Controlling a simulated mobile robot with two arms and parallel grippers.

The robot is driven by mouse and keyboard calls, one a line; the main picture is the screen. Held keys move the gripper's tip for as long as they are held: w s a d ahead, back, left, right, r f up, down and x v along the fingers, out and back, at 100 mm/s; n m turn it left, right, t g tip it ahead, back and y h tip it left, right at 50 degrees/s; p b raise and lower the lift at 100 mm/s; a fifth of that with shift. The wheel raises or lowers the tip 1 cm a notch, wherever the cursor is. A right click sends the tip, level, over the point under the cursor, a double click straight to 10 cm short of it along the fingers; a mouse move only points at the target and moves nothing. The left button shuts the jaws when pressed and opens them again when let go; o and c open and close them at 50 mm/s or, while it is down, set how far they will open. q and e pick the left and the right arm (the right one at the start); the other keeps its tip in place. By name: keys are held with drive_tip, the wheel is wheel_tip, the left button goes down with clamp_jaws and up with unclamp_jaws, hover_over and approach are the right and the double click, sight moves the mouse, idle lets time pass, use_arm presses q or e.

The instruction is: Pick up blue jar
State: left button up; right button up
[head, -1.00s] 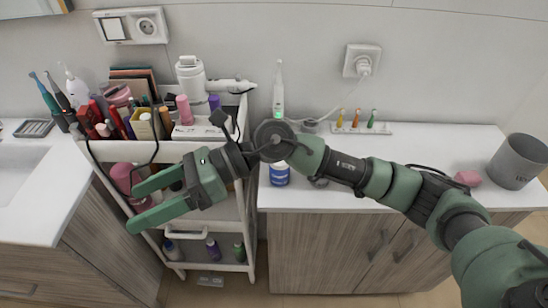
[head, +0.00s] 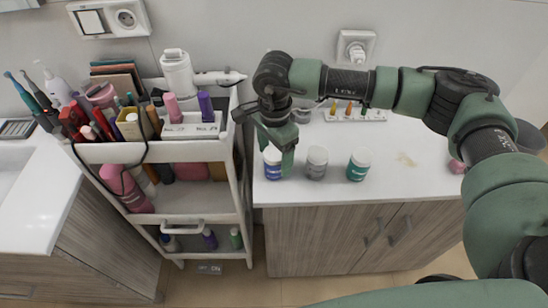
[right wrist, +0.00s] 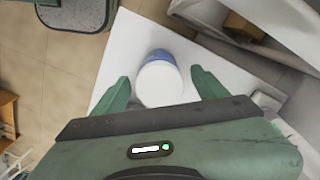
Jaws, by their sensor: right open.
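The blue jar (head: 272,163), with a white lid and a blue body, stands upright near the left front of the white counter (head: 400,185). It also shows in the right wrist view (right wrist: 160,80), seen from above between the fingers. My right gripper (head: 277,152) points down over the jar, with its fingers open on either side. In the right wrist view the fingertips (right wrist: 160,88) stand apart from the jar with a gap on each side. In the head view the fingers hide part of the jar. My left gripper is not in view.
A grey jar (head: 316,163) and a teal jar (head: 358,165) stand to the right of the blue jar. The white cart (head: 232,150), full of bottles and brushes, is close on the left. A holder with small coloured heads (head: 352,115) sits behind.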

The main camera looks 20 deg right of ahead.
drive_tip(key=shift+f, duration=1.15)
drive_tip(key=c, duration=1.5)
drive_tip(key=shift+c, duration=0.4)
drive_tip(key=shift+r, duration=0.2)
